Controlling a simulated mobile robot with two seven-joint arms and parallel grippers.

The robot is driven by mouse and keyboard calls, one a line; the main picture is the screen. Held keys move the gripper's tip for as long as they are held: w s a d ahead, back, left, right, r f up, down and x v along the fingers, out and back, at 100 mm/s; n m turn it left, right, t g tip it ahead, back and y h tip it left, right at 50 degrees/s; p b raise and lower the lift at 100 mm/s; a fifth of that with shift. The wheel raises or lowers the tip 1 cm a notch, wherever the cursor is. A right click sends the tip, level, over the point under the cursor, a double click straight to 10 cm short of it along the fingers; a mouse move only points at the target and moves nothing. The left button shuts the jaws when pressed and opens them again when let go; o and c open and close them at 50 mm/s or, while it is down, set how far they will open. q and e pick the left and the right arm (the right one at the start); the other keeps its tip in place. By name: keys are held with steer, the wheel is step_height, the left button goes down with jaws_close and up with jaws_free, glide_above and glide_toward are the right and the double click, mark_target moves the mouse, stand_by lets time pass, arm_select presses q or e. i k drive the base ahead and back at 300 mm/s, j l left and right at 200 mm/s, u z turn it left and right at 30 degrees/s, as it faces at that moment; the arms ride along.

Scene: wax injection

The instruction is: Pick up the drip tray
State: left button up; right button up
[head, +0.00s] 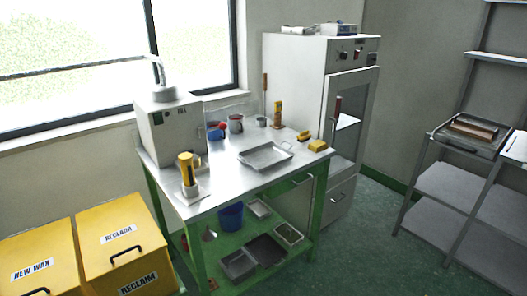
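A shallow grey metal tray (266,157) with handles lies flat on the metal-topped workbench (225,182), right of the middle of the bench top. It looks empty and is likely the drip tray. Other grey trays stand on the green lower shelf: a dark flat one (266,250), a deeper one (238,265) and smaller ones behind and to the right. I cannot tell for certain which tray is the drip tray. Neither of my grippers shows in the head view.
A white wax machine (170,130) stands at the bench's left. A yellow sponge (317,146) lies by the right edge. Yellow bins (118,235) stand at the left, a white cabinet (297,80) behind, a grey rack (455,185) at the right. Green floor (365,250) is clear between.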

mark_target(262, 157)
steer(key=i+l+u, duration=0.15)
steer(key=i+l, duration=0.35)
steer(key=i+l+u, duration=0.2)
steer(key=i+l, duration=0.25)
steer(key=i+l+u, duration=0.15)
steer(key=i+l, duration=0.3)
steer(key=l, duration=0.25)
